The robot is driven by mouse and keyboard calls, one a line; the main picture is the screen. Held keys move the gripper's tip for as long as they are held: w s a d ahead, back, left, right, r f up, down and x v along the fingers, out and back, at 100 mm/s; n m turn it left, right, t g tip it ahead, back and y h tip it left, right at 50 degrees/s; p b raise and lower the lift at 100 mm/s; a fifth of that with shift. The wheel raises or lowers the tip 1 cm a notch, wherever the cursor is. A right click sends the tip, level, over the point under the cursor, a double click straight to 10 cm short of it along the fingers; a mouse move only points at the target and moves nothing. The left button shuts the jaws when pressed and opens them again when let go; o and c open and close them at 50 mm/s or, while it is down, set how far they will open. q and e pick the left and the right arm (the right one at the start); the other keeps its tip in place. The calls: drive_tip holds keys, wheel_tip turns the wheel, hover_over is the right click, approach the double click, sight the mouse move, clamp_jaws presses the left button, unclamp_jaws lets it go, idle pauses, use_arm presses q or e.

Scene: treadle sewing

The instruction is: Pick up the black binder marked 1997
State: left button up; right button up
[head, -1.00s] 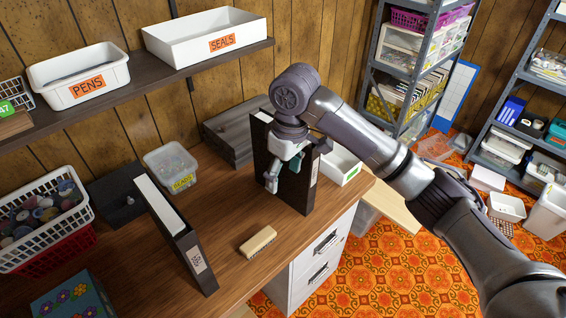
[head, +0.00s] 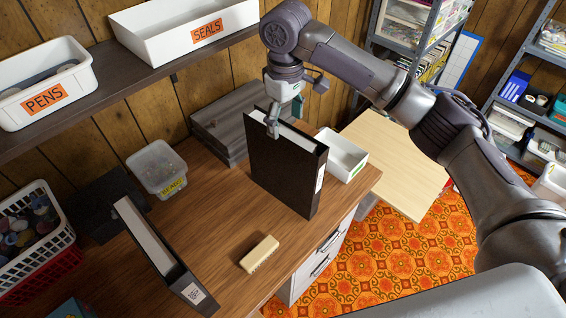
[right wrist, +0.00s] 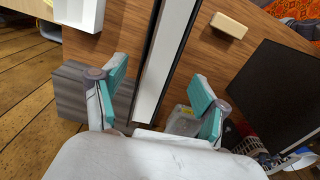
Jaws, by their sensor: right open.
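Two black binders stand on the wooden desk. One binder (head: 285,172) stands upright near the desk's right part; the other binder (head: 160,255) stands further left, nearer the front. Each has a white spine label, too small to read here. My right gripper (head: 285,117) is open over the top edge of the right-hand binder, pointing down. In the right wrist view, this binder's white page edge (right wrist: 166,62) runs between the two teal-padded fingers (right wrist: 160,98), with gaps on both sides. My left gripper is not in view.
A clear tub (head: 157,168) stands further left. The shelf (head: 110,97) with white bins overhangs the desk's back.

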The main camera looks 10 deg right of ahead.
sight(285, 130)
wheel_tip(285, 130, down, 3)
drive_tip(key=shift+w, duration=0.1)
wheel_tip(285, 130, down, 3)
drive_tip(key=shift+w+a+f+p, duration=0.1)
drive_tip(key=shift+w+p, duration=0.05)
drive_tip(key=shift+p, duration=0.6)
wheel_tip(285, 130, down, 2)
drive_tip(key=shift+w+f, duration=0.1)
drive_tip(key=shift+f, duration=0.05)
drive_tip(key=shift+f+p, duration=0.3)
drive_tip(key=shift+f, duration=0.05)
drive_tip(key=shift+c, duration=0.2)
drive_tip(key=c, duration=1.3)
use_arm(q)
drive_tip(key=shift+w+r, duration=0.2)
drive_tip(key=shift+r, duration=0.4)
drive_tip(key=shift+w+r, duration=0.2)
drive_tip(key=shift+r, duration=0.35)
use_arm(e)
clamp_jaws()
drive_tip(key=shift+w, duration=0.1)
